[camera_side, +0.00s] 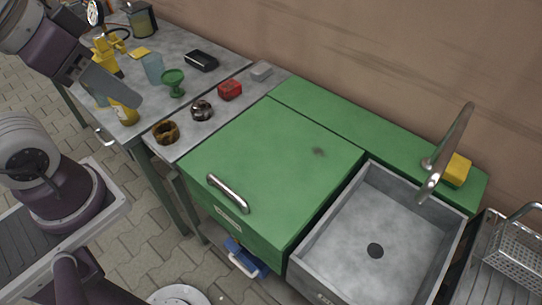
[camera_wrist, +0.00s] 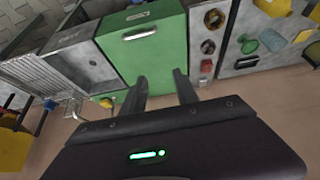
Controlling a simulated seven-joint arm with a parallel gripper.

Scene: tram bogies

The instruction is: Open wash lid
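The wash lid (camera_side: 270,145) is a flat green panel, lying shut on a green cabinet left of the sink. A silver bar handle (camera_side: 228,193) sits near its front edge. In the wrist view the lid (camera_wrist: 155,58) is beyond my fingertips, with its handle (camera_wrist: 140,33) toward the top. My gripper (camera_wrist: 160,80) is open, its two fingers apart with nothing between them. In the side view my gripper (camera_side: 118,88) is at upper left, over the bench and well away from the handle.
A grey sink (camera_side: 375,225) with a tap (camera_side: 447,150) adjoins the lid on the right. The lid's top is clear.

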